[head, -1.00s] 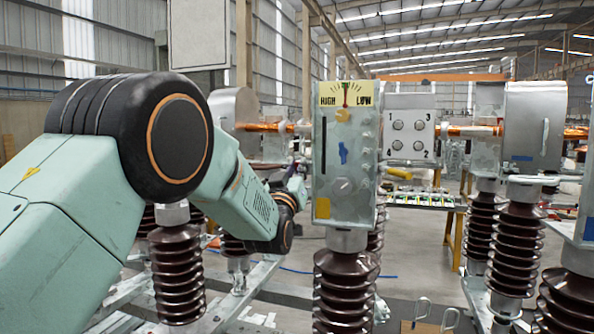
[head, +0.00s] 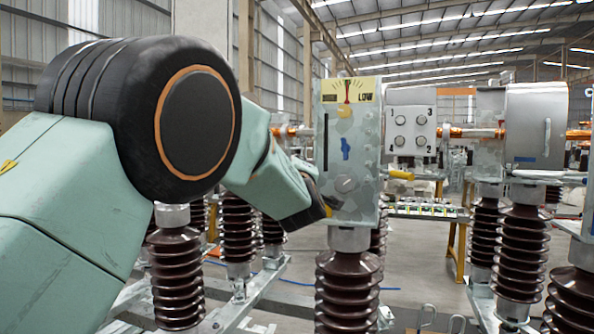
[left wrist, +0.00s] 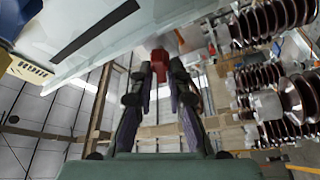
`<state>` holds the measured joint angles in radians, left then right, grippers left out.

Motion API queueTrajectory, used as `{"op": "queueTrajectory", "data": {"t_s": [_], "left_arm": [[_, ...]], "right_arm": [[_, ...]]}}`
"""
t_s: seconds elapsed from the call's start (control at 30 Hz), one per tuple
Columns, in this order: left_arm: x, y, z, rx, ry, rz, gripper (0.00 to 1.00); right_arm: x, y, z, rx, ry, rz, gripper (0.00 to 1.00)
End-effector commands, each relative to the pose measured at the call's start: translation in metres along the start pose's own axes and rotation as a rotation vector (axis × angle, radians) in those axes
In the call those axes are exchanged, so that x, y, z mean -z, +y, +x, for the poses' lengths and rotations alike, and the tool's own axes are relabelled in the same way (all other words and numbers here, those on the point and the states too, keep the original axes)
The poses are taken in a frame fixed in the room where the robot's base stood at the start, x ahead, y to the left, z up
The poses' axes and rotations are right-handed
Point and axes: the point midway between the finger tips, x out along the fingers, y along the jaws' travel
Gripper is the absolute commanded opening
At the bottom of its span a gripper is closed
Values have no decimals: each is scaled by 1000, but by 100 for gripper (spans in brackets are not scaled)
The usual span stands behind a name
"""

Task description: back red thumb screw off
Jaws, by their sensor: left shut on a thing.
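The red thumb screw (left wrist: 160,66) shows in the left wrist view between the tips of my left gripper (left wrist: 159,82), which is shut on it. The screw is close to the edge of a pale panel; I cannot tell whether it still touches it. In the head view the grey control box (head: 366,108) stands on a brown ribbed insulator. My left wrist is at the box's lower left side, and the left fingers and the screw are hidden there. My right gripper is not in view.
The box front carries a yellow HIGH/LOW scale (head: 347,90), a blue lever (head: 346,148) and a round knob. A numbered panel (head: 410,125) stands behind to the right. Brown insulators (head: 180,270) stand at the left. A work table (head: 425,210) is farther back.

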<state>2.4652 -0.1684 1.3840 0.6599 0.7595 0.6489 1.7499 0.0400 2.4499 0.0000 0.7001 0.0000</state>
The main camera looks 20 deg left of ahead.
Motion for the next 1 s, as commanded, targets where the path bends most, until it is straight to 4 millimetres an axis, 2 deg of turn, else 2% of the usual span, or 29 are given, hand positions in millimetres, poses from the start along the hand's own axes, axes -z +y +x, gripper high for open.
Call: {"op": "queueTrajectory", "data": {"t_s": [0.37, 1.0], "left_arm": [[-3, -6, -1, 147, -6, -326, 0], [-4, -8, -2, 382, -2, -889, 0]], "right_arm": [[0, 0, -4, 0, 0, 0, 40], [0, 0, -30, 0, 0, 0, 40]]}}
